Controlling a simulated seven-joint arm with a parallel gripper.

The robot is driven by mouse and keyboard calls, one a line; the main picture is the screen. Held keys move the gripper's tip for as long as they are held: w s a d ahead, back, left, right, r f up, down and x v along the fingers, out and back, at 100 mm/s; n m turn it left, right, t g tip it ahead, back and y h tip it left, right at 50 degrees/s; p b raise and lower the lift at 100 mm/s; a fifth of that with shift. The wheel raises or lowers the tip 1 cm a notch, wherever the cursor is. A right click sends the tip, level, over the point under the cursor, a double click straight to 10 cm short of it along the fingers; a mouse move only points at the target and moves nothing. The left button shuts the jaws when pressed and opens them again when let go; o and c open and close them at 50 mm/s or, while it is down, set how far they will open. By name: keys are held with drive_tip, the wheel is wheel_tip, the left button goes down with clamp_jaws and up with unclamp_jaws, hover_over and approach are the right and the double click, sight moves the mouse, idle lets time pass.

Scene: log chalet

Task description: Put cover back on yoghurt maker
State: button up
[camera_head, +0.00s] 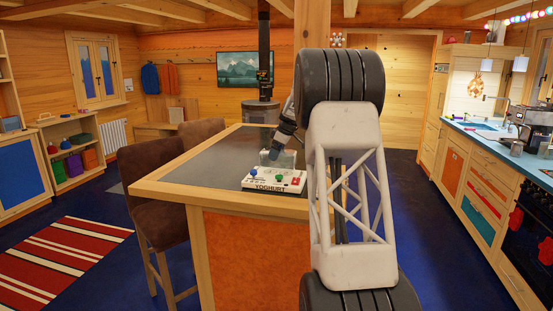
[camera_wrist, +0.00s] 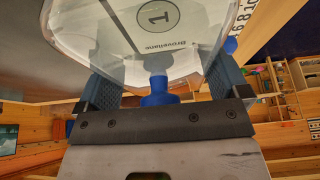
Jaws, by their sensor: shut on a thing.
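The yoghurt maker (camera_head: 270,188) is a white base lettered YOGHURT, with coloured knobs on top, near the front edge of the island in the head view. My gripper (camera_head: 273,154) is just behind and above it, pointing down. In the wrist view, my gripper (camera_wrist: 160,82) is shut on a clear cover (camera_wrist: 112,48) with a blue knob (camera_wrist: 158,92) between the two fingers. The cover carries a printed label with a circled 1. In the head view the cover (camera_head: 286,158) is a faint grey shape; I cannot tell whether it touches the base or the tabletop.
The island's dark top (camera_head: 220,158) is clear left of the yoghurt maker. A brown chair (camera_head: 155,185) stands at its left side. A kitchen counter (camera_head: 490,137) with several items runs along the right. My arm hides the island's right part.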

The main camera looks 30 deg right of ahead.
drive_tip(key=shift+f, duration=1.25)
drive_tip(key=shift+f, duration=0.1)
drive_tip(key=o, duration=0.6)
drive_tip(key=v, duration=1.2)
